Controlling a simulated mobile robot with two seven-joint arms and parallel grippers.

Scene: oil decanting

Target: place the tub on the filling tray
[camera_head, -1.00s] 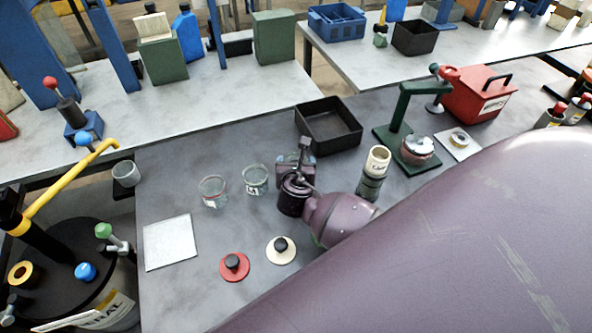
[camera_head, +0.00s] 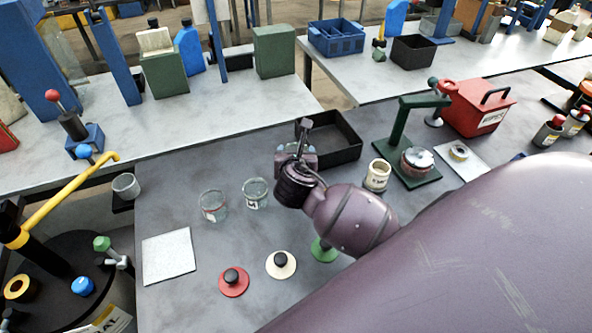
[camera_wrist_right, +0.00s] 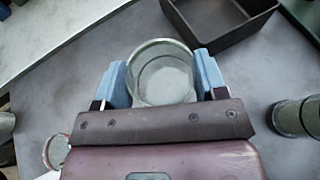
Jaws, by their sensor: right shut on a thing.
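My right gripper (camera_wrist_right: 165,85) is shut on a clear glass tub (camera_wrist_right: 162,75), with one blue finger on each side of it. In the head view the same gripper (camera_head: 297,150) is above the middle of the bench, and the wrist mostly hides the tub. Which surface is the filling tray is not certain. My left gripper is not in view.
Two glass tubs (camera_head: 213,206) (camera_head: 256,193) stand left of my gripper. Red (camera_head: 233,282), cream (camera_head: 281,264) and green (camera_head: 323,250) lids lie in front.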

